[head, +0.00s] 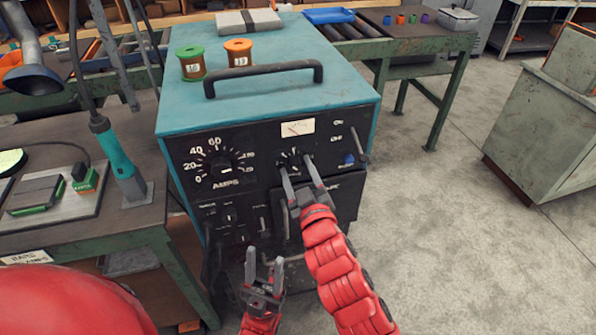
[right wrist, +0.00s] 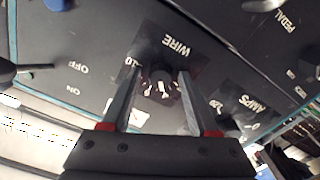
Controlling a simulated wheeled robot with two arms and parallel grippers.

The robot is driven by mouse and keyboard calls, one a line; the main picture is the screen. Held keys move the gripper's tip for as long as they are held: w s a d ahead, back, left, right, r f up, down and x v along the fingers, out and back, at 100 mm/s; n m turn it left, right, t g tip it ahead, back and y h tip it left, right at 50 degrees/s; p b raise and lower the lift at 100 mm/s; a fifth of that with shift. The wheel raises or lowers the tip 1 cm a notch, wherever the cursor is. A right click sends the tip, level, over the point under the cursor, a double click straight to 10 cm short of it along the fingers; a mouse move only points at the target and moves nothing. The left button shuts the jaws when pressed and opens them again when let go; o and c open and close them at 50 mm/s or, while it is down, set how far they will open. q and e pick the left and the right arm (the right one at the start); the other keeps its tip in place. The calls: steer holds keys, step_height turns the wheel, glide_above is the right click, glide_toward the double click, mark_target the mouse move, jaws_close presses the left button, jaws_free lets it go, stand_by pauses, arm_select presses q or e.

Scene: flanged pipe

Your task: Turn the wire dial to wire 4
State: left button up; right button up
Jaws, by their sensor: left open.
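The wire dial (head: 291,158) is a small dark knob on the black front panel of a teal welding machine (head: 345,92). In the right wrist view the dial (right wrist: 160,87) lies below the WIRE label, and its number setting is not readable. My right gripper (head: 296,163) is open, with one finger on either side of the dial; its fingertips also show in the right wrist view (right wrist: 160,72). I cannot tell whether the fingers touch the dial. My left gripper (head: 265,255) is open and empty, low in front of the machine.
A larger AMPS dial (head: 222,168) sits left of the wire dial. An on/off lever (head: 362,143) and a blue knob (head: 349,159) are at the right. Green (head: 191,63) and orange (head: 239,53) spools stand on top by the handle (head: 264,77). A workbench (head: 90,235) is at the left.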

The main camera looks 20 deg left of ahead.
steer(key=shift+f, duration=0.1)
steer(key=shift+s+d, duration=0.2)
steer(key=shift+s, duration=0.1)
steer(key=p+v, duration=1)
steer(key=v, duration=0.6)
steer(key=shift+s+d, duration=0.25)
steer(key=shift+w, duration=0.1)
